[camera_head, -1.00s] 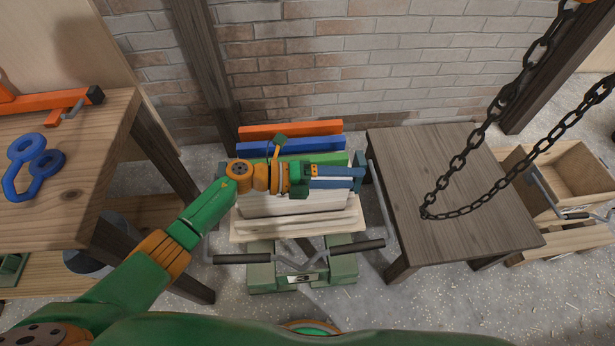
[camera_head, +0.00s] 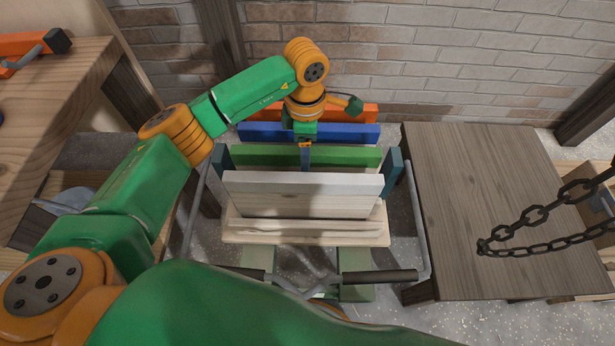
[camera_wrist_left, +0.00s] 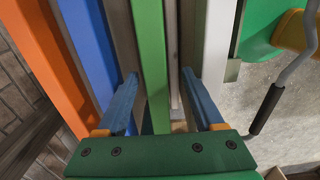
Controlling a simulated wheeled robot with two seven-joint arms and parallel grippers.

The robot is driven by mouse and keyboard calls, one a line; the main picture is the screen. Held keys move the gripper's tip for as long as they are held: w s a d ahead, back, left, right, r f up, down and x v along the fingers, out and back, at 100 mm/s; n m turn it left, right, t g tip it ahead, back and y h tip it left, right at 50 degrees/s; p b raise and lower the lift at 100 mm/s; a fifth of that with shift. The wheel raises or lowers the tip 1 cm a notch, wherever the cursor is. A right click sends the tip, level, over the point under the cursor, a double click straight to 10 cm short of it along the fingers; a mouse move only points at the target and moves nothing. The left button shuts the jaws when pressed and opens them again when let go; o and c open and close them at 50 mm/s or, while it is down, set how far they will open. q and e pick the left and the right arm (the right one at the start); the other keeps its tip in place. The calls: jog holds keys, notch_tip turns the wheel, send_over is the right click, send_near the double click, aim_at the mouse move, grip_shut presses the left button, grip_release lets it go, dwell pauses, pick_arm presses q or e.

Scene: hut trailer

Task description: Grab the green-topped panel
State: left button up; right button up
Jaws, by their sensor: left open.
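The green-topped panel (camera_head: 352,156) stands upright in a row of panels, between the blue-topped panel (camera_head: 352,133) and the white-topped panel (camera_head: 300,184). My left gripper (camera_head: 305,157) is above the row, pointing down at the middle of the green top edge. In the left wrist view the green top (camera_wrist_left: 152,55) runs between the two open blue fingers (camera_wrist_left: 160,76). One finger is on the side of the blue-topped panel (camera_wrist_left: 92,45), the other on the side of the white-topped panel (camera_wrist_left: 214,55). How deep the fingertips reach is hard to tell. My right gripper is out of view.
An orange-topped panel (camera_head: 352,111) stands at the back, near the brick wall (camera_head: 440,60). A wooden table (camera_head: 480,205) stands close on the right with a hanging chain (camera_head: 540,215) over it. A wooden workbench (camera_head: 50,110) is on the left. Dark handles (camera_head: 380,277) stick out in front.

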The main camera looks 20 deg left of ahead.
pick_arm(q)
jog(key=f, duration=0.4)
jog(key=shift+w+f, duration=0.1)
jog(key=shift+w, duration=0.1)
grip_shut()
dwell(1.1)
